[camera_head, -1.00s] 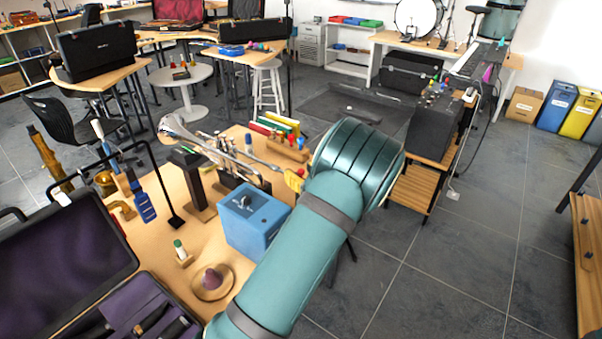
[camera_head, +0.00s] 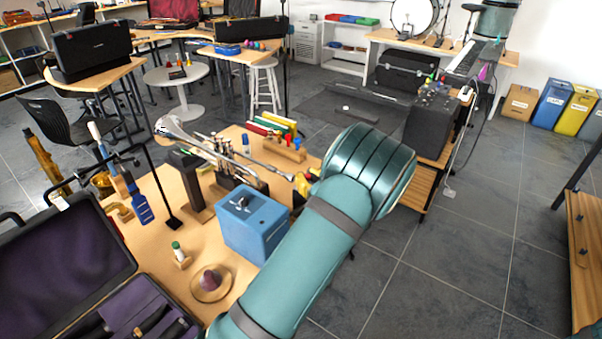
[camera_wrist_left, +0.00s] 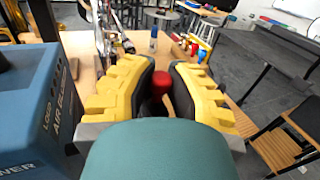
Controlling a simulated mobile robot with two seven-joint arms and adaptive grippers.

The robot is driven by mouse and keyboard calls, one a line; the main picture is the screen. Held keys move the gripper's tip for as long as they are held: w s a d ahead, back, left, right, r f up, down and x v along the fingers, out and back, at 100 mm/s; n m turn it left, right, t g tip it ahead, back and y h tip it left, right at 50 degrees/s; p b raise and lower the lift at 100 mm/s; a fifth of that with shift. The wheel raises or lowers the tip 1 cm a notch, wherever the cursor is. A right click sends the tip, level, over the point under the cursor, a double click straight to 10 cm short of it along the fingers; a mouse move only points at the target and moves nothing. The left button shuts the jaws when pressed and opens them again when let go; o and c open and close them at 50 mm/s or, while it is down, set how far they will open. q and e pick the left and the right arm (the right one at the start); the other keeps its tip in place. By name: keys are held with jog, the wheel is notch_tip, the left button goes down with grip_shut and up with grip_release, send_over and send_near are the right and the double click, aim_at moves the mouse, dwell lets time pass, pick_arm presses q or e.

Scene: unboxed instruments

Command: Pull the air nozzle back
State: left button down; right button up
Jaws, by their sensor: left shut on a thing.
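The blue air blower (camera_head: 253,222) stands on the wooden table in the head view. Its lettered side (camera_wrist_left: 35,110) fills the left of the left wrist view. My left gripper (camera_wrist_left: 160,85) has yellow fingers with black pads, closed in on a red piece (camera_wrist_left: 160,80) that shows between the tips. I take this piece to be the air nozzle; its full shape is hidden by the pads and my wrist. In the head view only a bit of the yellow left gripper (camera_head: 303,184) shows beyond my teal arm, right of the blower. My right gripper is not in view.
A trumpet (camera_head: 178,130) rests on a stand behind the blower. An open purple-lined case (camera_head: 60,250), a round wooden dish (camera_head: 211,283) and a blue brush (camera_head: 142,205) are on the left. The floor (camera_head: 460,260) to the right is clear.

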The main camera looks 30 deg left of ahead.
pick_arm(q)
jog(key=c, duration=0.9)
grip_release()
jog(key=shift+d, duration=0.35)
jog(key=shift+o, duration=0.2)
jog(key=v, duration=1.2)
